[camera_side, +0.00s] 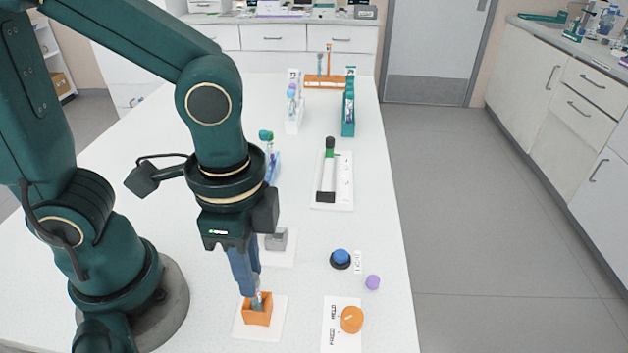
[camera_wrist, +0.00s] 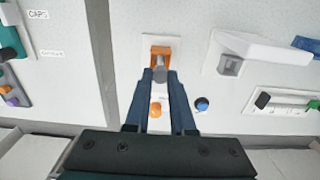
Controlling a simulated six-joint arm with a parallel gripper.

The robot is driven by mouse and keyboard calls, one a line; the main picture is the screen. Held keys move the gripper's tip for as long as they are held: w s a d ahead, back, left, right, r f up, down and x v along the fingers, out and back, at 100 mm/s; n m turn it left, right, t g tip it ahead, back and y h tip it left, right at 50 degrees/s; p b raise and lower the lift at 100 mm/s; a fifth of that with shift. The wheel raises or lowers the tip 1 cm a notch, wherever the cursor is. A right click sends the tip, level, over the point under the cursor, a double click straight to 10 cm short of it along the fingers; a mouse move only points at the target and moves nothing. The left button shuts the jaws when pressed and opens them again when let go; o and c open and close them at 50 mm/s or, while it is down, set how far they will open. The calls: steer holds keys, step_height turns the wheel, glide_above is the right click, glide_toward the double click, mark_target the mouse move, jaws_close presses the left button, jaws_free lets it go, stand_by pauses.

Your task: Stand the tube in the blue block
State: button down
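My gripper (camera_side: 256,294) points down at an orange block (camera_side: 257,315) on a white plate near the front of the bench. A grey tube (camera_wrist: 160,76) fills the gap between my fingertips (camera_wrist: 161,78) in the wrist view, and the fingers appear shut on it. Its lower end is at the orange block (camera_wrist: 159,52); how deep it sits is hidden. A blue block (camera_side: 272,167) stands further back, behind my wrist, with a green-capped tube by it. Part of a blue thing shows at the right edge of the wrist view (camera_wrist: 306,44).
A grey block (camera_side: 276,240) on a white plate stands just behind my gripper. To the right are a blue button (camera_side: 340,258), a purple cap (camera_side: 373,282) and an orange knob (camera_side: 352,319) on a labelled card. Racks with tubes stand further back.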

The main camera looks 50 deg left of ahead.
stand_by(0.3)
steer(key=shift+r, duration=2.75)
steer(key=shift+s+a+r+n, duration=0.1)
steer(key=shift+s+r+n, duration=0.05)
steer(key=shift+n, duration=0.25)
step_height(320, 180, up, 6)
steer(key=n, duration=0.5)
steer(key=shift+w+a, duration=4)
steer(key=shift+a, duration=1.65)
steer(key=shift+w+a, duration=3.95)
steer(key=shift+a, duration=1.65)
step_height(320, 180, down, 6)
steer(key=shift+f, duration=0.35)
steer(key=shift+f, duration=0.3)
